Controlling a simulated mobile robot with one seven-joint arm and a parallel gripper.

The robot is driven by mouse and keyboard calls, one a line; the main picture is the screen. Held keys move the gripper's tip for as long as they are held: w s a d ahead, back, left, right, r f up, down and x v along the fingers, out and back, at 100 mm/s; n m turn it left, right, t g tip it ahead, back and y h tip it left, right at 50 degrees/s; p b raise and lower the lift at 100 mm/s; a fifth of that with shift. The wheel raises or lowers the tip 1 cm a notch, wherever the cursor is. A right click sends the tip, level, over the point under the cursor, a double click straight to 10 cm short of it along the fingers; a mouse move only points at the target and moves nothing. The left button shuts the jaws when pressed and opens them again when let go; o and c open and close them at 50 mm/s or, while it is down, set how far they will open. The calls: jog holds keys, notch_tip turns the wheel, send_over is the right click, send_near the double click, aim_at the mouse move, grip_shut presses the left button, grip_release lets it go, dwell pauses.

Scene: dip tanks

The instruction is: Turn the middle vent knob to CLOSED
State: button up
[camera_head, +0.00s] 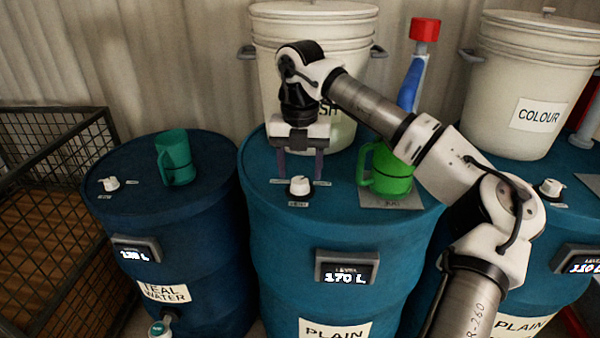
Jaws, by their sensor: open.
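The middle vent knob (299,186) is a small white knob on top of the middle blue drum (262,224), near its front edge. Small labels lie around it, too small to read. My gripper (300,178) points down over the knob. Its two dark fingers are apart, one to the left and one to the right of the knob. I cannot tell whether they touch it. The pointing direction of the knob is not clear.
A green mug (388,170) stands right of the knob, close to my gripper. A white bucket (270,75) stands behind. The left drum (110,195) carries a teal mug (175,157) and a white knob (109,184). A blue bottle with red top (413,80) stands behind my arm.

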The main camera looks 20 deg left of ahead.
aim_at(300, 184)
jog(key=shift+f, duration=1.4)
jog(key=shift+c, duration=0.5)
jog(key=c, duration=0.9)
